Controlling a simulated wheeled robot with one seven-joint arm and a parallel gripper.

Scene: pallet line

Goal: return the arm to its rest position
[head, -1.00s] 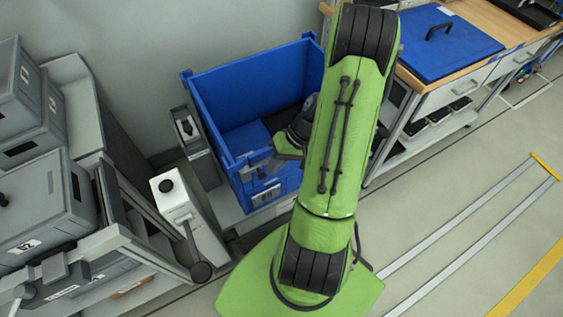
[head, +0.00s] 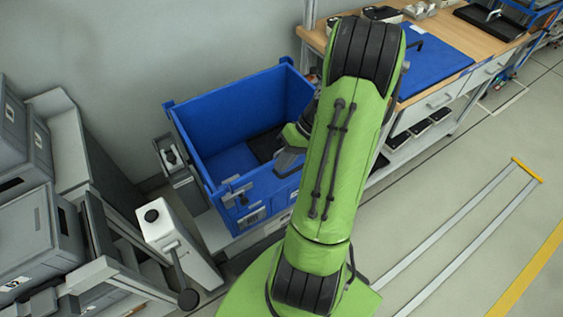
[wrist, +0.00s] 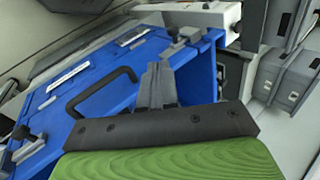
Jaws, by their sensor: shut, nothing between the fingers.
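My green arm stands in the middle of the head view, bent over, with its upper link in front of the right side of the blue bin. My gripper (head: 289,161) shows beside the arm, over the bin's near right part. It is partly hidden by the arm. In the wrist view my gripper (wrist: 158,83) has its grey fingers together with nothing between them. The blue bin (head: 201,147) is open at the top, with a dark flat item inside on its floor.
A workbench (head: 437,101) with a blue panel (head: 436,62) stands at the right back. Grey boxes (head: 38,238) on a rack fill the left side. A white post (head: 165,232) with a dark lever stands left of the bin.

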